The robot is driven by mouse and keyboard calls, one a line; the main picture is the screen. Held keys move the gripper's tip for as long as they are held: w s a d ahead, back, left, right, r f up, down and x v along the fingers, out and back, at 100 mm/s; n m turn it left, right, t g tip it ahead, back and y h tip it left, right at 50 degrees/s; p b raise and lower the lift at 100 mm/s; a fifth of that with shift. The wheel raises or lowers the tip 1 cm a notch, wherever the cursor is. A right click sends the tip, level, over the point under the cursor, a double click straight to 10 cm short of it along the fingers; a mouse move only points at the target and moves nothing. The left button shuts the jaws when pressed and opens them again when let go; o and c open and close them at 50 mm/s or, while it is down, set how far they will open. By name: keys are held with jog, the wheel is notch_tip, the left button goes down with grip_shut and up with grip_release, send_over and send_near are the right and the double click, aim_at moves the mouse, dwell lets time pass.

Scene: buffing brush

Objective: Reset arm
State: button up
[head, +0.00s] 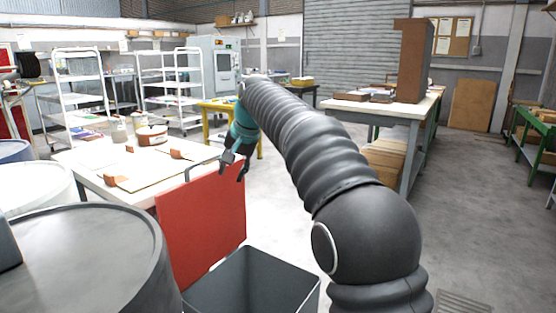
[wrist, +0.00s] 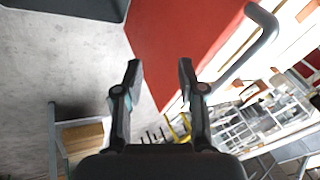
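My gripper (head: 235,170) hangs at the end of my dark ribbed arm, pointing down near the top right corner of an upright red panel. In the wrist view its two fingers (wrist: 159,66) are spread apart with nothing between them. The red panel (head: 202,222) stands at the back of an open dark grey bin (head: 252,284). In the wrist view the red panel (wrist: 180,30) lies beyond the fingers, with a grey handle (wrist: 262,28) at its edge. I cannot make out a buffing brush.
A white table (head: 85,158) with small brown blocks and a pot (head: 151,135) stands behind the panel. A workbench (head: 372,107) stands at right. The floor on the right (head: 470,210) is clear.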

jog(key=s+d+f+h, duration=0.1)
jog(key=s+d+f, duration=0.4)
jog(key=s+d, duration=0.4)
jog(key=s+d+f+n+t+h, duration=0.1)
jog(key=s+d+f, duration=0.4)
jog(key=s+d, duration=0.4)
jog(key=s+d+f+h, duration=0.1)
jog(key=s+d+f, duration=0.4)
jog(key=s, duration=1.5)
jog(key=shift+d+n+t+h, duration=0.4)
jog(key=shift+d, duration=1.85)
